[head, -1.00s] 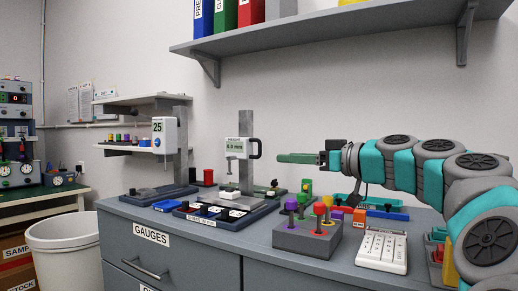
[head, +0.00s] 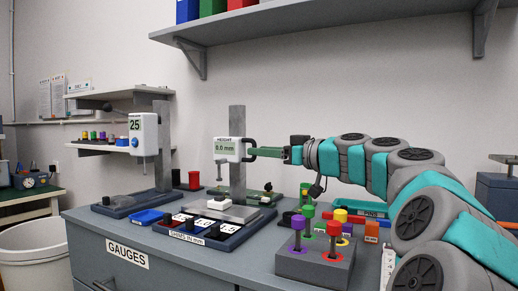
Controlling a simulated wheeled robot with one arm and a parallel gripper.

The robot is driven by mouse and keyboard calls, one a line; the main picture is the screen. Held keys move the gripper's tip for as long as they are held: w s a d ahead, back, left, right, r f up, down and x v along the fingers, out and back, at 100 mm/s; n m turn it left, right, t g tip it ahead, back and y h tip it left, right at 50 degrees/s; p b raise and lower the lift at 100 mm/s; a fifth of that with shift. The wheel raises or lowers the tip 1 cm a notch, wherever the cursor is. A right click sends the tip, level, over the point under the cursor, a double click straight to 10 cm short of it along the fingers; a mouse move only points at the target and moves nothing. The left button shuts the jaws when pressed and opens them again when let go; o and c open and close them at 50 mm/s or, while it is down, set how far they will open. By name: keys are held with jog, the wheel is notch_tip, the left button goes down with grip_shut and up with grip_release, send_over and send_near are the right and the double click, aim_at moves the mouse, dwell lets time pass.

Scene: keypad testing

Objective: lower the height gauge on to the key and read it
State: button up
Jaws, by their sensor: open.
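The height gauge (head: 227,150) is a white box with a small display on a grey column, with a black handle (head: 250,143) on its right side. The display seems to read 0.0 or 5.0 mm; the first digit is unclear. Its thin probe (head: 219,172) points down, with a gap above a white key (head: 218,202) on the gauge's base. My gripper (head: 256,152) has long green fingers pointing left, and their tips are at the handle. It is open; whether the fingers straddle or touch the handle is hard to tell.
A shim tray (head: 172,236) with numbered pieces lies in front of the gauge. A second gauge marked 25 (head: 144,133) stands left. A grey block with coloured knobs (head: 312,268) is at front right. A shelf (head: 330,28) hangs above.

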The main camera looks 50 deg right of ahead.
jog(key=shift+w, duration=0.75)
grip_shut()
dwell(0.9)
